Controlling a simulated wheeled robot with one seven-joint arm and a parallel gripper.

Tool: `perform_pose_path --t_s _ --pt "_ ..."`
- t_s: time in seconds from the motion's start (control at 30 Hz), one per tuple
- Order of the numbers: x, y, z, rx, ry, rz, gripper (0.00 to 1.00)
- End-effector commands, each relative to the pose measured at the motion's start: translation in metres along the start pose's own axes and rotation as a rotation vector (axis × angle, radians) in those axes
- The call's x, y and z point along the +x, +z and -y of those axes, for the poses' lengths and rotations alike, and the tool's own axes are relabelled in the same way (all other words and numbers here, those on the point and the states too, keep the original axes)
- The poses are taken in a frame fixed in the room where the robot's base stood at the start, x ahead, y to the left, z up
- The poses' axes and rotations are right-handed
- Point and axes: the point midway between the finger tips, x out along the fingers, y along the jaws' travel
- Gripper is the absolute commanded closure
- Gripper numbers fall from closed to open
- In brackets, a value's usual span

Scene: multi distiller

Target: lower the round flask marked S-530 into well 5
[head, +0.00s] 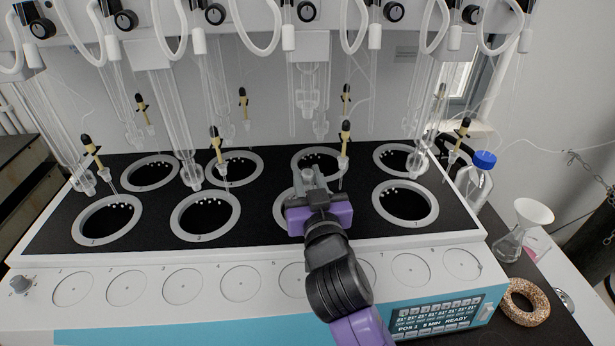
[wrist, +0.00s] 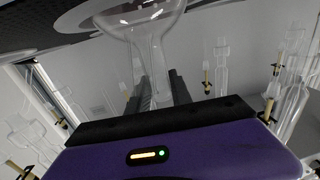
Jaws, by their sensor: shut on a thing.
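My gripper (head: 311,176) is shut on the clear glass neck of a flask (wrist: 150,55), which shows between its two dark fingers in the wrist view. The neck widens toward the top edge of that view, where the flask's body is cut off. No S-530 marking is readable. In the head view my gripper is over the third front-row well from the left (head: 281,208), hiding most of it. I cannot make out the flask there, nor how deep it is. I cannot read which well is number 5.
Other open wells stand around it: front-row wells to the left (head: 236,213) and right (head: 434,203), and a back-row well (head: 295,163) behind. Glass tubes (head: 180,130) and yellow-stemmed pieces (head: 345,130) hang above. A blue-capped bottle (head: 474,185) and a cork ring (head: 540,312) are at right.

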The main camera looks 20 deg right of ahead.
Motion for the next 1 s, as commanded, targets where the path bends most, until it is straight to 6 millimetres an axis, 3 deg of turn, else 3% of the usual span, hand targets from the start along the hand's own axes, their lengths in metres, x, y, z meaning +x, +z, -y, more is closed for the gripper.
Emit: perform_pose_path --t_s 0.57,0.6,0.7,1.0 --pt "0.0 0.0027 0.0001 0.001 0.0 -0.003 1.0" --pt "0.0 0.0018 0.0001 0.0 0.0 -0.003 0.66" --pt "0.0001 0.0019 -0.0002 0.0 0.0 -0.003 0.49" --pt "-0.0005 0.0044 -0.0002 -0.001 0.001 0.002 0.49"
